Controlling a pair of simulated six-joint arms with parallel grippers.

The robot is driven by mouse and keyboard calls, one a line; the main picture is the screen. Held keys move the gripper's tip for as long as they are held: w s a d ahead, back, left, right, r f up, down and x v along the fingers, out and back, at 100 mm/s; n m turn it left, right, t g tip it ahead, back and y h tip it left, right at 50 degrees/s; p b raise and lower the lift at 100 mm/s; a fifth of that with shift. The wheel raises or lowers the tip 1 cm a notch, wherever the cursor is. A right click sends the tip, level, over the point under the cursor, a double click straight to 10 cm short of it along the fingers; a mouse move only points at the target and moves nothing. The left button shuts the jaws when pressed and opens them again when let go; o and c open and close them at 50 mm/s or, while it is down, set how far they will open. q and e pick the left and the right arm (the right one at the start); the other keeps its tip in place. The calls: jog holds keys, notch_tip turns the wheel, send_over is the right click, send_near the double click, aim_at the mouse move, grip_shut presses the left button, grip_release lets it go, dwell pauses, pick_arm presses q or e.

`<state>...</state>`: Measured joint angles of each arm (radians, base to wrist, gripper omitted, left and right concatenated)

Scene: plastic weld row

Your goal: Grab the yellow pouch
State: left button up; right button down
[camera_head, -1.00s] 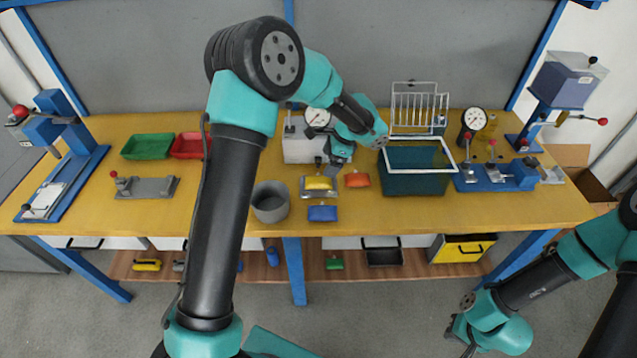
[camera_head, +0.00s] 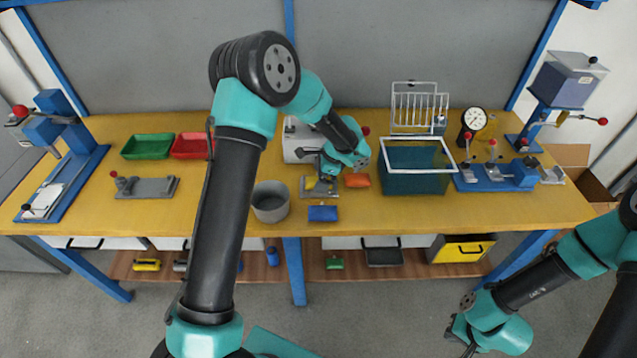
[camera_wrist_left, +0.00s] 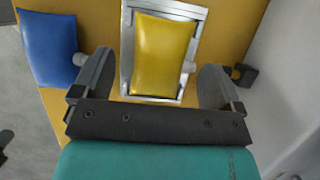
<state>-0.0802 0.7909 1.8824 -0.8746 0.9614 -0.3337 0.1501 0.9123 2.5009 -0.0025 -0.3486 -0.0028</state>
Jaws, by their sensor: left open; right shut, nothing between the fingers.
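The yellow pouch (camera_wrist_left: 163,55) lies in a shallow metal frame (camera_wrist_left: 126,50) on the table. In the left wrist view my left gripper (camera_wrist_left: 157,66) is open, with one finger on each side of the pouch and frame. In the head view the gripper (camera_head: 322,188) is low over the pouch (camera_head: 310,183) and hides most of it. I cannot tell whether the fingers touch it. My right gripper (camera_head: 462,335) is shut and empty, low at the right, away from the table.
A blue pouch (camera_head: 323,213) lies just in front of the frame, and an orange pouch (camera_head: 357,180) to its right. A grey bucket (camera_head: 271,203) stands to the left. A teal bin (camera_head: 415,182) with a white rim stands to the right.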

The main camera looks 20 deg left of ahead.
pick_arm(q)
jog(key=shift+a+f, duration=0.1)
jog(key=shift+f, duration=0.25)
jog(key=shift+f, duration=0.25)
dwell(0.7)
jog(key=shift+s, duration=0.15)
jog(key=c, duration=0.8)
